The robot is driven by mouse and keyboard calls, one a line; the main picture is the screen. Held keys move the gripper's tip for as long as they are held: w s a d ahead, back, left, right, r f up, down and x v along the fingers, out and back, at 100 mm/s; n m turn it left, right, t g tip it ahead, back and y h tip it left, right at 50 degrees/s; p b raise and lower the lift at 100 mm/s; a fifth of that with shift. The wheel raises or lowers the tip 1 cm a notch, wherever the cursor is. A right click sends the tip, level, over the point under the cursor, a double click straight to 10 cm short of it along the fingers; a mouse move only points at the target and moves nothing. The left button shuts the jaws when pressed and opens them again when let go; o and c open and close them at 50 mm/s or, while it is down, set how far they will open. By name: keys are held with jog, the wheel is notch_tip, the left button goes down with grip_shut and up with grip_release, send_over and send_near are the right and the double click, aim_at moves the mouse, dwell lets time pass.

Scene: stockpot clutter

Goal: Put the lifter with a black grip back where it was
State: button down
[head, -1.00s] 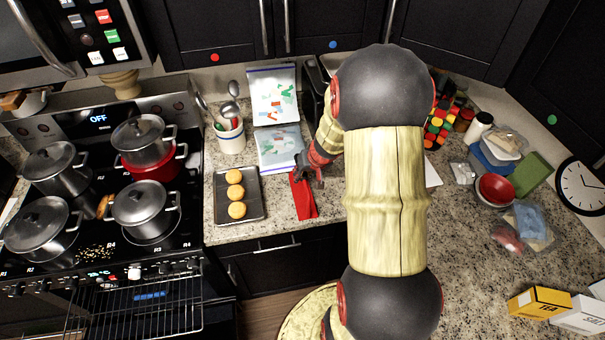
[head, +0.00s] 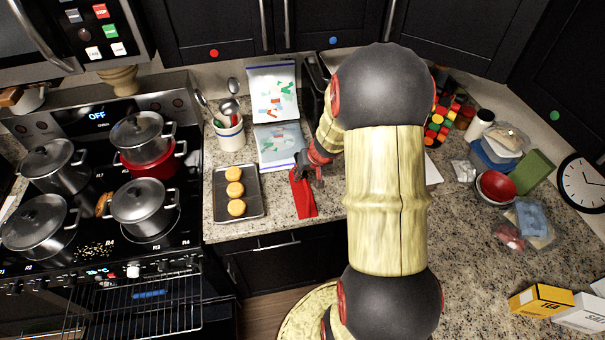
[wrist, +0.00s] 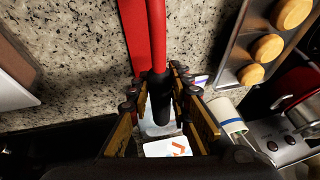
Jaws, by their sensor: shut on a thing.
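My gripper (wrist: 160,112) is shut on the black grip (wrist: 161,88) of a tool with a red shaft (wrist: 157,30). The red shaft runs up and out of the top of the wrist view, so its far end is hidden. In the head view my gripper (head: 314,168) is low over the counter, at the back end of a long red strip (head: 303,195). The held tool cannot be made out clearly there. In the wrist view a flat red strip (wrist: 133,35) lies beside the shaft. I cannot tell whether the tool touches the counter.
A utensil crock (head: 229,135) with ladles stands at the back left. A tray of round yellow items (head: 252,205) lies left of the red strip. Patterned clear bags (head: 280,145) are behind. The stove with pots (head: 142,203) is further left. Bowls and bags (head: 495,187) clutter the right.

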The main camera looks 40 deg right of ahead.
jog(key=shift+f+b, duration=0.3)
jog(key=c, duration=1.6)
grip_release()
jog(key=shift+c, duration=0.2)
jog(key=shift+o, duration=0.4)
jog(key=shift+r, duration=0.1)
jog(key=v, duration=1.2)
